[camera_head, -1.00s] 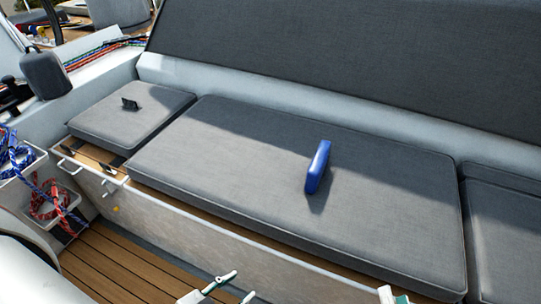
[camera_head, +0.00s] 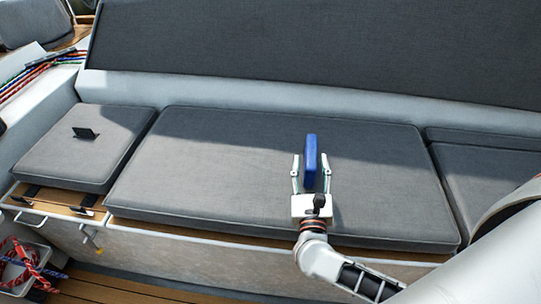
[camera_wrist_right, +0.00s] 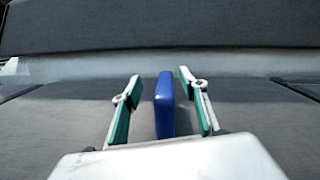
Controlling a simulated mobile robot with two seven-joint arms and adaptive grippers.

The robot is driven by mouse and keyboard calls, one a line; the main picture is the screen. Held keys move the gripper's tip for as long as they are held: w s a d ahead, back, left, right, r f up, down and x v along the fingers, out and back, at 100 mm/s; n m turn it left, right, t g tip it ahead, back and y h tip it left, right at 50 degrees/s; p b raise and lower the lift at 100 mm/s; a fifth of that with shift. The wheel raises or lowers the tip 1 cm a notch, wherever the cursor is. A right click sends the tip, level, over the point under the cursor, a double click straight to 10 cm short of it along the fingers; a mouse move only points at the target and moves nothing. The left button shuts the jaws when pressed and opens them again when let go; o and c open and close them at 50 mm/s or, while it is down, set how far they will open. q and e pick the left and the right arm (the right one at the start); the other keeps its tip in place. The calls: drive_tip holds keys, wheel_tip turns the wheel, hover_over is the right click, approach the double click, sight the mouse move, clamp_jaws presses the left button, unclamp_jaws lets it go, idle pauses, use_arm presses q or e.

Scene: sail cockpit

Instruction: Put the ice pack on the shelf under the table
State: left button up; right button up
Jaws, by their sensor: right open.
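The blue ice pack (camera_head: 311,158) stands upright on its edge on the long grey seat cushion (camera_head: 220,165). My right gripper (camera_head: 311,172) is open, with one finger on each side of the ice pack. In the right wrist view the ice pack (camera_wrist_right: 165,104) stands between the green-padded fingers of the right gripper (camera_wrist_right: 157,92), with a gap on both sides and nearer the right finger. My left gripper is not in view. The table and its shelf are not in view.
A smaller cushion (camera_head: 85,147) at the left carries a small black object (camera_head: 86,132). The tall grey backrest (camera_head: 300,50) rises behind. A bin with coloured ropes (camera_head: 25,265) is at the lower left. The long cushion is otherwise clear.

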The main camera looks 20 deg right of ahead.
sight(311, 152)
drive_tip(key=f+m, duration=0.1)
drive_tip(key=f, duration=0.1)
drive_tip(key=d+f+m+g, duration=0.1)
drive_tip(key=shift+w+f+g, duration=0.15)
drive_tip(key=shift+f+g, duration=0.15)
drive_tip(key=shift+f, duration=0.1)
drive_tip(key=shift+w+d+m, duration=0.3)
drive_tip(key=shift+w, duration=0.25)
drive_tip(key=x, duration=0.6)
drive_tip(key=shift+w+d, duration=0.15)
drive_tip(key=shift+w, duration=0.1)
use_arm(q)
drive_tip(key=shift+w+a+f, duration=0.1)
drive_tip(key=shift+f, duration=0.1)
use_arm(e)
drive_tip(key=shift+c, duration=0.4)
drive_tip(key=shift+r, duration=0.1)
clamp_jaws()
